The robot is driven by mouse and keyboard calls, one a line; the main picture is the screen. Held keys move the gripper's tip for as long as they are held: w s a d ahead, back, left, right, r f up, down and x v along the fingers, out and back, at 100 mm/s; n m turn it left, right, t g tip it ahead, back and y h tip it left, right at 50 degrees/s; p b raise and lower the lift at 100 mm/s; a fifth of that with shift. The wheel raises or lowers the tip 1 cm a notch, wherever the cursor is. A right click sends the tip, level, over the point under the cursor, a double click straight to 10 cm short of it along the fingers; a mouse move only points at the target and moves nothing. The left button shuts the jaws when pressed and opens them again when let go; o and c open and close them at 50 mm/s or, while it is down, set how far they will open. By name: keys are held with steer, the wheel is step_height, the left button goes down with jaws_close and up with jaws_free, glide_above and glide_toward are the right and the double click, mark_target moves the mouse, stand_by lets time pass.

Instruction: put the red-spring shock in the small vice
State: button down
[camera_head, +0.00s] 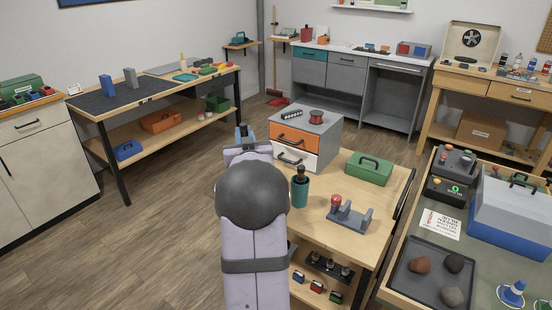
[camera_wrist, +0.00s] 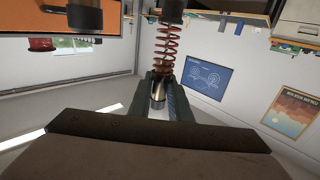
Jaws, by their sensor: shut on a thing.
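The red-spring shock (camera_wrist: 166,45) shows in the wrist view, with its coils above my gripper. My gripper (camera_wrist: 160,92) is shut on its metal end (camera_wrist: 158,90), one dark finger on each side. The upper end of the shock runs to the picture's top edge. In the head view my arm hides the shock and most of my gripper. The small vice (camera_head: 352,218) appears to be the grey two-upright fixture on the wooden bench, with a red-topped part (camera_head: 336,200) at its left end.
A teal cup (camera_head: 299,190) with a dark handle stands left of the vice. A drawer cabinet (camera_head: 306,138) and a green toolbox (camera_head: 368,169) stand behind on the bench (camera_head: 388,200). A grey tray with rocks (camera_head: 408,284) lies on the right-hand table.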

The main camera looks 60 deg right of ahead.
steer(key=shift+s+d, duration=0.1)
steer(key=shift+s+d+r, duration=0.1)
steer(key=shift+s+d, duration=0.15)
steer(key=s+d+r+m+g+h, duration=0.1)
steer(key=s+d+r+g, duration=0.15)
steer(key=s, duration=0.35)
steer(key=s+d+r+m+g+h, duration=0.1)
steer(key=s+d+r+m, duration=0.15)
steer(key=s+d, duration=0.2)
steer(key=s+m+g+h+p, duration=0.25)
steer(key=s+g, duration=0.35)
steer(key=s, duration=1.4)
steer(key=s+a+f+m+g+b, duration=0.1)
steer(key=s+a+f+m+g, duration=0.2)
steer(key=s+f+g, duration=0.15)
step_height(320, 180, down, 9)
steer(key=t, duration=0.1)
steer(key=shift+s+h, duration=0.3)
steer(key=shift+h, duration=0.15)
steer(key=shift+f, duration=0.15)
